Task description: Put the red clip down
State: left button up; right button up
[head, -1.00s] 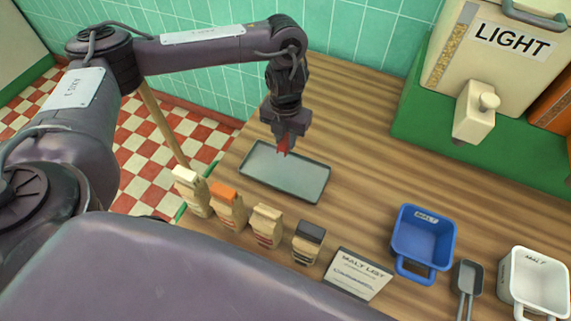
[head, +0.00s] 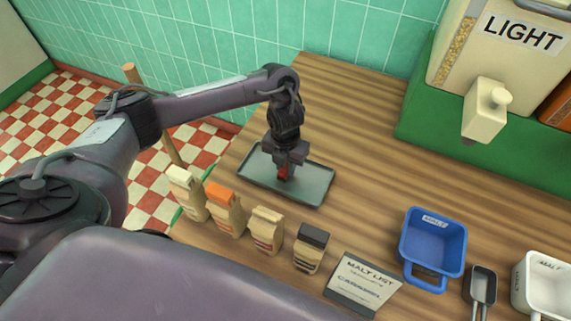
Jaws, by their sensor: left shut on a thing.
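The red clip (head: 284,173) is small and sits between the fingers of my left gripper (head: 285,170) in the head view. My left gripper is shut on it and points down over the grey tray (head: 313,188). The clip is low over the middle of the tray; I cannot tell whether it touches the tray floor. The fingers hide part of the clip. My right gripper is not in view.
Several paper bags (head: 228,210) stand in a row in front of the tray. A malt list card (head: 362,284), a blue scoop bin (head: 434,244), a small grey scoop (head: 480,284) and a white bin (head: 545,285) are to the right. The wooden counter (head: 350,120) behind the tray is clear.

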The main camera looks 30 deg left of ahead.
aim_at(286, 167)
pick_arm(q)
jog(key=shift+f, duration=0.15)
jog(key=o, duration=1)
jog(key=shift+c, duration=0.2)
jog(key=shift+r, duration=0.2)
notch_tip(286, 167, up, 12)
jog(key=p, duration=0.4)
